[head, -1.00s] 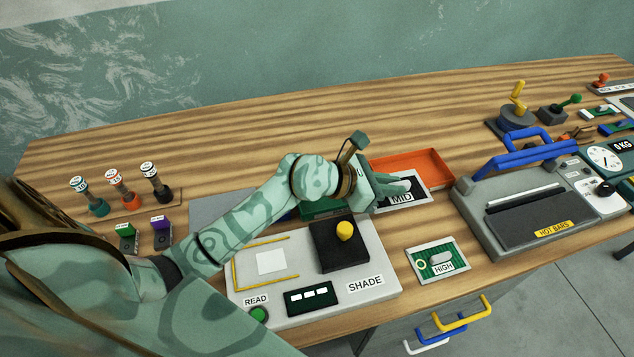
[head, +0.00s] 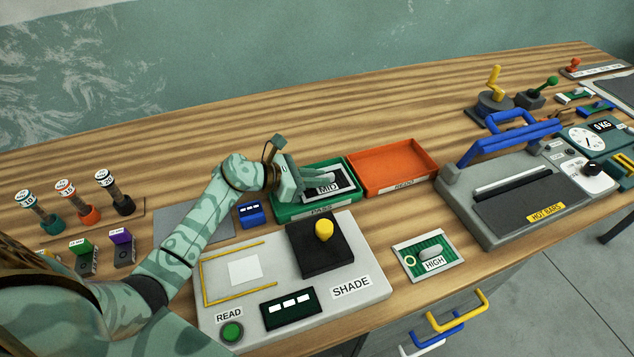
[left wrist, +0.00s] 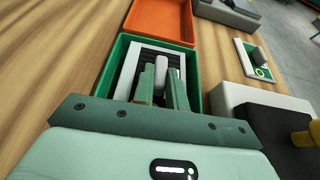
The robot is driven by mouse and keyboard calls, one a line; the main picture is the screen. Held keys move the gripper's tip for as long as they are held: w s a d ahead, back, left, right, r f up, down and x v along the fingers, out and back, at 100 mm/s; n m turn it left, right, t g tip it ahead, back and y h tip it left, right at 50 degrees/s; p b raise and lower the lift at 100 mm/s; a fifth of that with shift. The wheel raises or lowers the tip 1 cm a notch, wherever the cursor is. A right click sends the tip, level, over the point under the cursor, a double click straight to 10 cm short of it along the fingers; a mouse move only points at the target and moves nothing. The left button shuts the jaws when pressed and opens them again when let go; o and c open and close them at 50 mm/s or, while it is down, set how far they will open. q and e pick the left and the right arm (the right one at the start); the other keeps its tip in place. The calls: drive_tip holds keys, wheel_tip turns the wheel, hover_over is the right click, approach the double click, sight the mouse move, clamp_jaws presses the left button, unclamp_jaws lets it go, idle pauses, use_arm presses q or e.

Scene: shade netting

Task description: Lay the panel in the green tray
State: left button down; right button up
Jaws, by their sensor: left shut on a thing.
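The panel (head: 328,189) has a white frame, a dark mesh face and a MID label. It is within the outline of the green tray (head: 322,211), whose front is marked PASS. My left gripper (head: 308,184) is shut on the panel's light grip. In the left wrist view the panel (left wrist: 150,45) sits between the walls of the green tray (left wrist: 108,70), roughly in line with them, with the fingers (left wrist: 162,82) around its grip. I cannot tell whether the panel touches the tray floor. My right gripper is not in view.
An orange tray (head: 393,166) adjoins the green tray on the right. A grey SHADE reader (head: 350,289) with a yellow knob stands in front. A hot-bar machine (head: 530,205) is at the right, a HIGH panel (head: 432,256) near the front edge. Bare wood lies behind the trays.

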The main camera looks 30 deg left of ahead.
use_arm(q)
drive_tip(key=shift+f, duration=0.5)
drive_tip(key=shift+r, duration=0.1)
drive_tip(key=shift+f+b, duration=0.55)
drive_tip(key=shift+f, duration=0.1)
drive_tip(key=c, duration=1.4)
unclamp_jaws()
